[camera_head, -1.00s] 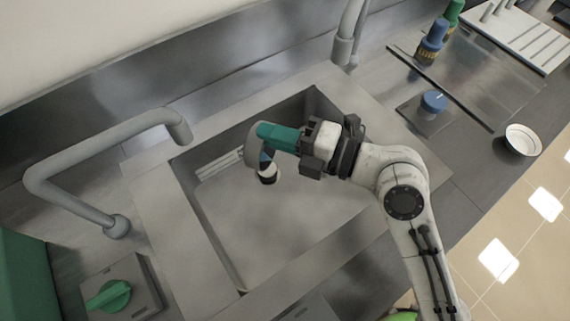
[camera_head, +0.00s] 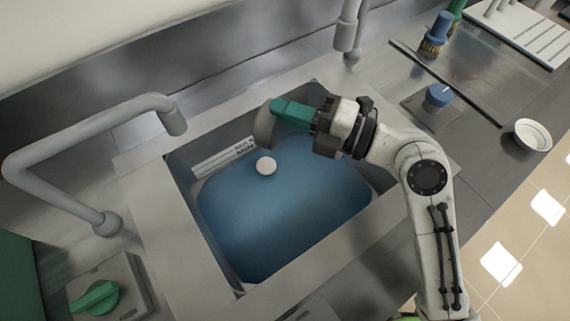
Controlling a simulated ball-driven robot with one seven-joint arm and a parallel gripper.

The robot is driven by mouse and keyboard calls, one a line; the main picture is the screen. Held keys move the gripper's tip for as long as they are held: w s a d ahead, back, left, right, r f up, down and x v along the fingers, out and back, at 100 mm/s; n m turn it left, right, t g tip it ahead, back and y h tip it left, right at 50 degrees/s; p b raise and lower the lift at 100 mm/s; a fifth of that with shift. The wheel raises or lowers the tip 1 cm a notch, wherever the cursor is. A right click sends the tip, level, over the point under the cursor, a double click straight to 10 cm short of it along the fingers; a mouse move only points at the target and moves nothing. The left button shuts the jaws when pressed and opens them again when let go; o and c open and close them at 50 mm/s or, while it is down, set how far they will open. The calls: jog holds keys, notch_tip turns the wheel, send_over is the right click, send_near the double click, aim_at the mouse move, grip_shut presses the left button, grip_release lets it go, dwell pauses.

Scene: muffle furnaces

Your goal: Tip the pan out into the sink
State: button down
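The pan has a grey rounded body (camera_head: 264,128) and a green handle (camera_head: 291,114). My gripper (camera_head: 322,127) is shut on the green handle and holds the pan over the back part of the sink (camera_head: 150,190). The pan is tipped on its side, with its body at the left end of the handle. Its inside is hidden from this view. Below it, a small white round thing (camera_head: 266,166) shows in the sink, apart from the pan. The sink's lower part looks blue (camera_head: 285,215), like liquid; I cannot tell its depth.
A bent grey faucet (camera_head: 90,130) stands left of the sink, and a second pipe (camera_head: 349,30) stands behind it. A green knob (camera_head: 95,296) is at the front left. A blue knob (camera_head: 438,96), a white bowl (camera_head: 533,135) and a brush (camera_head: 435,38) are at the right.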

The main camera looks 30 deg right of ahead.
aim_at(268, 115)
jog(key=shift+w+f, duration=0.1)
jog(key=shift+w, duration=0.05)
jog(key=a+g+h+p, duration=0.1)
jog(key=p, duration=0.3)
jog(key=w+a+g+h+p, duration=0.1)
jog(key=a+g+p, duration=0.1)
jog(key=p, duration=0.3)
jog(key=shift+w, duration=0.2)
jog(key=shift+w+a+f+p, duration=0.1)
jog(key=shift+a+p, duration=0.1)
jog(key=shift+p, duration=0.25)
